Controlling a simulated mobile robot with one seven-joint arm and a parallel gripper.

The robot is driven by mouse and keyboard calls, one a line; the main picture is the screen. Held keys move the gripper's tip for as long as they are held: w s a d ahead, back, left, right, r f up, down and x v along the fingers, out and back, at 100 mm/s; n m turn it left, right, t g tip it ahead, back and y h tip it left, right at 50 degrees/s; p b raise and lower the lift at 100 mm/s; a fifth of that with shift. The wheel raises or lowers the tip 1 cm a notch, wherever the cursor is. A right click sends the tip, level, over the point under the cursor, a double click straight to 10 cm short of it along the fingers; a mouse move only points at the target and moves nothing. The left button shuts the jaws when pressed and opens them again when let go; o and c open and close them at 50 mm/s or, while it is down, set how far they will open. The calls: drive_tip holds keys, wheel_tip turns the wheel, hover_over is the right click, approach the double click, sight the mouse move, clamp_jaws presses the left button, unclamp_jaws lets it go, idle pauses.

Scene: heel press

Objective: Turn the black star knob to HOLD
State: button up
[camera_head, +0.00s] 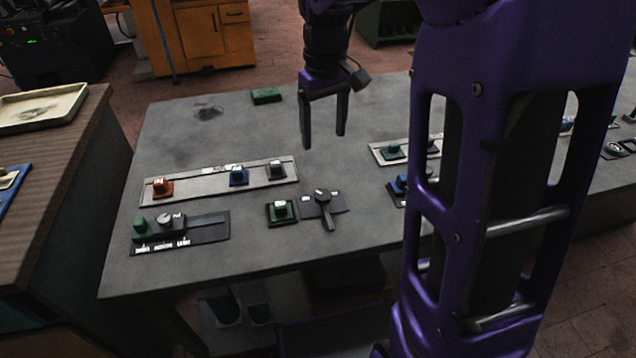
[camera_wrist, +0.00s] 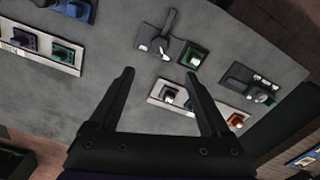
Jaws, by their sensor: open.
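No knob shows a clear star shape at this size. A dark plate (camera_head: 343,203) near the table's front carries a black lever-like control (camera_head: 325,208) with pale labels around it; it also shows at the top of the wrist view (camera_wrist: 169,22). A labelled panel (camera_head: 208,231) at the front left carries a round knob (camera_head: 165,219), grey on top; I cannot read its labels. My gripper (camera_head: 323,138) is open and empty, fingers pointing down above the table, behind the black lever in the head view. In the wrist view my gripper (camera_wrist: 159,75) shows nothing between its fingertips.
A green button box (camera_head: 281,210) sits just left of the lever plate. A pale strip (camera_head: 204,185) with orange, blue and grey buttons lies behind. Another strip (camera_head: 381,150) is partly hidden by my arm. A green block (camera_head: 266,95) lies at the back; the back-middle table is clear.

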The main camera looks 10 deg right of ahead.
sight(323, 194)
wheel_tip(323, 194, down, 16)
drive_tip(key=b, duration=0.3)
drive_tip(key=shift+f, duration=0.2)
drive_tip(key=shift+c, duration=0.3)
clamp_jaws()
